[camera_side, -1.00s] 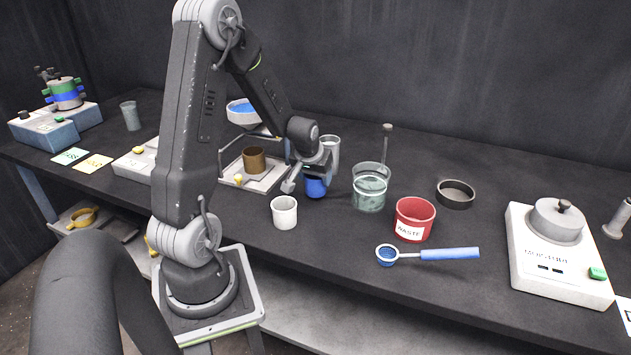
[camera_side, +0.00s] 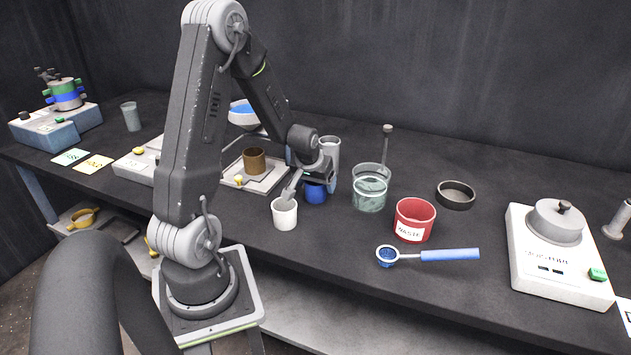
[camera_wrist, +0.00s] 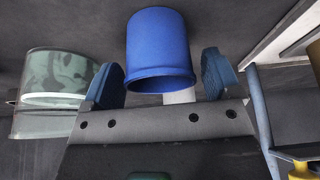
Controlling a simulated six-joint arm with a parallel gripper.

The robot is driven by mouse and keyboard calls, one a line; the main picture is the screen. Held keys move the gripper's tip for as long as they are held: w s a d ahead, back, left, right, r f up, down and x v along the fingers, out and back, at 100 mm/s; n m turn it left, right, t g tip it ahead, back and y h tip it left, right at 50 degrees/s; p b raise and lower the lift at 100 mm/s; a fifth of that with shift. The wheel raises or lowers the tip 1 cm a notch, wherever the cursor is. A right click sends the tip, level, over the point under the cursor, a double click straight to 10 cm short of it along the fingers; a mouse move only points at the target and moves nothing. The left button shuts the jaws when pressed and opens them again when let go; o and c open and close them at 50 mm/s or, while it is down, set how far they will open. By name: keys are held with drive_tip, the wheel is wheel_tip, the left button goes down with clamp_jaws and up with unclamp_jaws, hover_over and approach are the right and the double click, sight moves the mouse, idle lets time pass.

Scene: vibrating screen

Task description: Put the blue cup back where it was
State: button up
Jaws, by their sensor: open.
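The blue cup (camera_side: 316,193) stands on the dark table, between the white cup (camera_side: 285,213) and the glass beaker (camera_side: 369,192). My gripper (camera_side: 311,184) is low over it, and my wrist partly hides its top. In the wrist view the blue cup (camera_wrist: 160,50) is between the two spread fingers of my gripper (camera_wrist: 163,80), with a visible gap on each side. My gripper is open. In the side view, one finger overlaps the white cup's rim; I cannot tell whether they touch.
A tall clear cylinder (camera_side: 331,150) stands just behind my gripper. A brown cup (camera_side: 254,161) sits on a device at the left. Front table beside the spoon is clear.

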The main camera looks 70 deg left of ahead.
drive_tip(key=v, duration=1.2)
drive_tip(key=d+r+m+t+h, duration=0.15)
drive_tip(key=d+r+m, duration=0.4)
drive_tip(key=d, duration=0.85)
drive_tip(key=s+d+r+m+h, duration=0.1)
drive_tip(key=s+d+r+m, duration=0.2)
drive_tip(key=s+d, duration=0.5)
drive_tip(key=d+r+t, duration=0.1)
drive_tip(key=d, duration=0.2)
drive_tip(key=shift+s+d+h, duration=0.35)
